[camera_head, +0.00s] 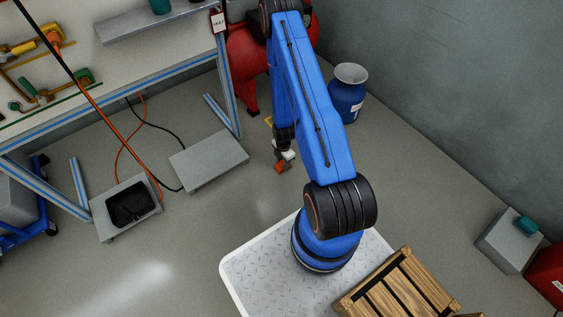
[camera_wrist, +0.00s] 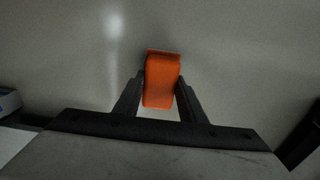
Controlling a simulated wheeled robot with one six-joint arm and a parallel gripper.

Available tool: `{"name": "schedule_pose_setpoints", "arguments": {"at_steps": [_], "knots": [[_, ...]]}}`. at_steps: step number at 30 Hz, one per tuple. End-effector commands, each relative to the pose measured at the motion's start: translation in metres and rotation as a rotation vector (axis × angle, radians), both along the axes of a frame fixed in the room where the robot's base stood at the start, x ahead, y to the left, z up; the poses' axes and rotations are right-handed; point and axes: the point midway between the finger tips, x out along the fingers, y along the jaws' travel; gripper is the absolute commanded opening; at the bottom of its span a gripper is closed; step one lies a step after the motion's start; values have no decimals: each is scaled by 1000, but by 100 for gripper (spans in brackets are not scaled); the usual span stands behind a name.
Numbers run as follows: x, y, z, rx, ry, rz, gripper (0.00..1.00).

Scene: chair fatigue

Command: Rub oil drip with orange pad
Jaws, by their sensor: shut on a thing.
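My gripper (camera_wrist: 161,95) is shut on the orange pad (camera_wrist: 161,78), which sits between its two dark fingers in the wrist view. In the head view the pad (camera_head: 281,167) shows small at the end of my arm, and my gripper (camera_head: 285,158) is partly hidden by the arm links above it. Plain grey floor lies behind the pad in the wrist view, and I cannot tell the gap between them. I cannot make out an oil drip in either view.
A workbench (camera_head: 105,60) with blue legs stands at the left. Two grey boxes lie on the floor, one (camera_head: 209,161) clear and one (camera_head: 100,218) under a black tray (camera_head: 131,205), with cables nearby. A red tank (camera_head: 245,65) and a blue drum (camera_head: 347,95) stand behind my arm.

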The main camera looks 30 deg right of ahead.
Motion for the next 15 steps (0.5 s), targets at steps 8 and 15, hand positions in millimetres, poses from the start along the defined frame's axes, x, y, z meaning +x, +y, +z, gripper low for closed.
{"name": "schedule_pose_setpoints", "arguments": {"at_steps": [8, 15], "knots": [[-10, 0, -1, 2, 6, -1, 15], [-22, 0, 0, 2, 5, -3, 15]]}}
